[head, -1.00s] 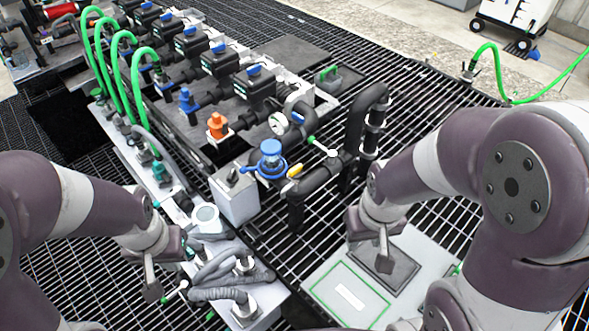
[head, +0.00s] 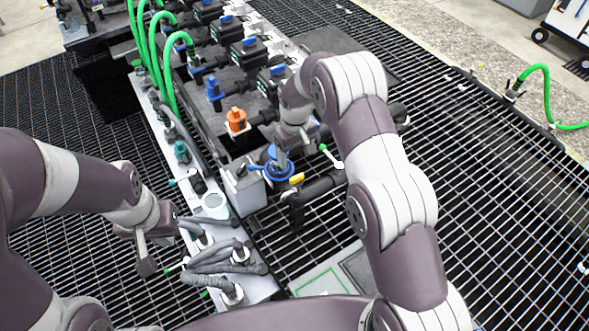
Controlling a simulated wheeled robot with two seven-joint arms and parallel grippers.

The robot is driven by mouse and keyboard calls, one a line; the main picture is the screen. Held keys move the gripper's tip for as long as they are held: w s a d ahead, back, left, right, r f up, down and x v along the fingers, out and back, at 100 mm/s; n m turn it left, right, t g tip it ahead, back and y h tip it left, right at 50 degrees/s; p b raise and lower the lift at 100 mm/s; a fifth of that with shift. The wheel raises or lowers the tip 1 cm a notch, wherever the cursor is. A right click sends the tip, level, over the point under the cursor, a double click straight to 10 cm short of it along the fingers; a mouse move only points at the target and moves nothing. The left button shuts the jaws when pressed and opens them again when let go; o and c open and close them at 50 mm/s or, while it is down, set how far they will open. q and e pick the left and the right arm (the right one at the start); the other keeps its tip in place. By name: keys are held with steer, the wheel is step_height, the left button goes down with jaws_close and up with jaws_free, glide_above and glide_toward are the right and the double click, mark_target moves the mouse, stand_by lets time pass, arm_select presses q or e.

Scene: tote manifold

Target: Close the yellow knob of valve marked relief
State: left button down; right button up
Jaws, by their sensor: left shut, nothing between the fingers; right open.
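A small yellow knob (head: 297,179) sits on the black pipe just right of a blue round valve (head: 270,172). I cannot read a relief marking at this size. My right gripper (head: 281,156) points down over the blue valve, up and left of the yellow knob. It is open, and its fingers are partly hidden by its own wrist; I cannot tell whether it touches the valve. My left gripper (head: 147,266) is shut and empty, low at the left beside the grey hoses, well away from the knob.
An orange valve (head: 236,120) and a blue fitting (head: 214,93) stand behind. Grey hoses (head: 215,262) lie at the front. Open grating (head: 490,200) fills the right side.

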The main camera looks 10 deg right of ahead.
mark_target(297, 177)
steer(key=f, duration=0.3)
steer(key=f+p, duration=0.1)
steer(key=f, duration=0.2)
steer(key=f+p, duration=0.1)
steer(key=f, duration=0.2)
steer(key=shift+w+d, duration=0.25)
steer(key=shift+d, duration=0.15)
steer(key=shift+a+f, duration=0.15)
steer(key=shift+f, duration=0.45)
steer(key=c, duration=1.1)
